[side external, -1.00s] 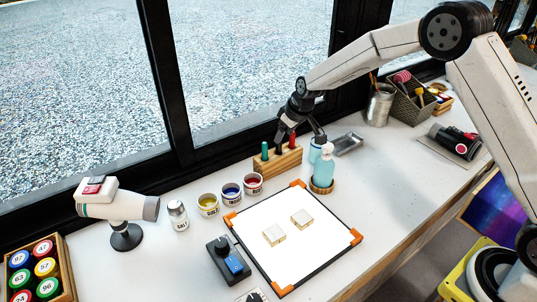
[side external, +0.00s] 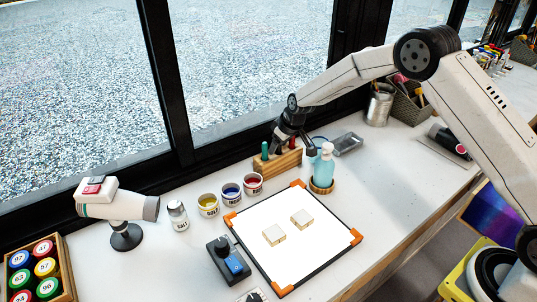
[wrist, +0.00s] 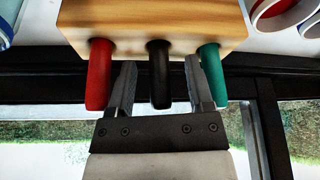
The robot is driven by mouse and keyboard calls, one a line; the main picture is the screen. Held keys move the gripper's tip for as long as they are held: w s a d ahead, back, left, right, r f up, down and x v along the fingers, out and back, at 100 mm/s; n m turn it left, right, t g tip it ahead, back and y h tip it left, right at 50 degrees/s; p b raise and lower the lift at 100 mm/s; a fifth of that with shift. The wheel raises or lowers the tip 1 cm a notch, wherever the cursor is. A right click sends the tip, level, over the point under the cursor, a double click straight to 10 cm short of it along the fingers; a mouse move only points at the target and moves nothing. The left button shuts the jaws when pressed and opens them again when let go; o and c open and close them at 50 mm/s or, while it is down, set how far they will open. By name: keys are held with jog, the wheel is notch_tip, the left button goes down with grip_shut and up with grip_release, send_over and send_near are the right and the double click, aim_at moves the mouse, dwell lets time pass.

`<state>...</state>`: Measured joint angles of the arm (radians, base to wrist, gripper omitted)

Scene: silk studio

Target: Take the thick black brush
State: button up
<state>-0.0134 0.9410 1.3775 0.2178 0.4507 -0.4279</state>
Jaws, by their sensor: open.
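The wooden brush holder (side external: 274,167) stands near the window, and it also fills the top of the wrist view (wrist: 155,20). Three thick handles stick out of it: red (wrist: 99,75), black (wrist: 159,75) and green (wrist: 211,75). In the side view the green handle (side external: 265,150) shows and the black one is mostly hidden behind my gripper. My gripper (wrist: 159,80) is open, with one finger on each side of the black brush. The fingers sit between it and its red and green neighbours. Contact with the black handle is not visible.
Paint jars, yellow (side external: 208,206), blue (side external: 230,194) and red (side external: 253,184), stand left of the holder. A blue bottle (side external: 324,168) stands close on its right. A white board with orange corners (side external: 295,240) lies in front. The window frame (side external: 180,120) is close behind.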

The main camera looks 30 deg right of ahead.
jog(key=shift+f, duration=0.1)
dwell(0.4)
grip_shut()
jog(key=shift+w+r, duration=0.1)
jog(key=shift+r, duration=0.8)
jog(key=s+r, duration=1.1)
jog(key=s, duration=0.3)
jog(key=shift+d, duration=0.25)
jog(key=shift+r, duration=0.1)
